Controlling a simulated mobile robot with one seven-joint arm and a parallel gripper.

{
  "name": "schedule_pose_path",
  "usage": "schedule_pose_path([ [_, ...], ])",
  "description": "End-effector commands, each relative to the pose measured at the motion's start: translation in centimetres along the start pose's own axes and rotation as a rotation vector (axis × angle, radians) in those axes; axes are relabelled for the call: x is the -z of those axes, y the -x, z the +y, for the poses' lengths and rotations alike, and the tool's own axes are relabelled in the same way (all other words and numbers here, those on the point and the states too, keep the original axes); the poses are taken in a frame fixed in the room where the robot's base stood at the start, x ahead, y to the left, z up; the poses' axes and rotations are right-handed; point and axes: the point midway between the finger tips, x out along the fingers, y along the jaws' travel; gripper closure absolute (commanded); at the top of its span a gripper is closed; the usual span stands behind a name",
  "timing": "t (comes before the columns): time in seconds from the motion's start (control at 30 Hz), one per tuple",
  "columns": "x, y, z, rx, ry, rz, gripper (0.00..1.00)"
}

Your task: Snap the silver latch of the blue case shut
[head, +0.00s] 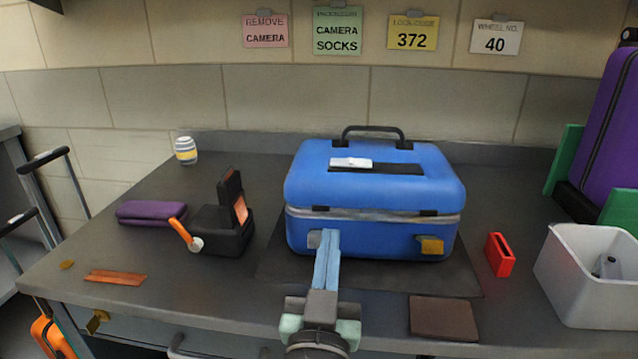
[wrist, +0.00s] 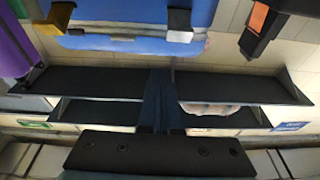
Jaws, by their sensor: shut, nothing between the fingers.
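The blue case (head: 375,190) stands on a dark mat on the counter with its lid down and its handle at the back. Its silver latch (head: 314,238) is on the left of the front face, partly hidden by my fingers in the head view. It also shows in the wrist view (wrist: 179,25). I cannot tell whether it is latched. The gold latch (head: 431,246) is on the right of the front. My gripper (head: 329,234) is shut and empty, its tips just right of the silver latch; contact is unclear. The fingers also show in the wrist view (wrist: 160,78).
Left of the case are a black device (head: 222,232) with an orange lever and a purple pouch (head: 150,211). Right are a red holder (head: 499,255), a white bin (head: 580,295) and a brown pad (head: 444,317). The counter front is mostly free left of my arm.

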Motion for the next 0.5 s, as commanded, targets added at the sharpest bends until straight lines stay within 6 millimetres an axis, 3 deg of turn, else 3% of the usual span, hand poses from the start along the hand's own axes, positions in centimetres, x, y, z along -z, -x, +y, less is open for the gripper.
schedule_pose_path([
  [0.03,1.1,-0.3,-0.1,-0.001,0.003,-0.036,1.00],
  [0.27,-0.2,0.7,-0.6,0.000,0.016,-0.166,1.00],
  [0.5,-1.6,3.0,-1.4,0.011,0.025,-0.284,1.00],
])
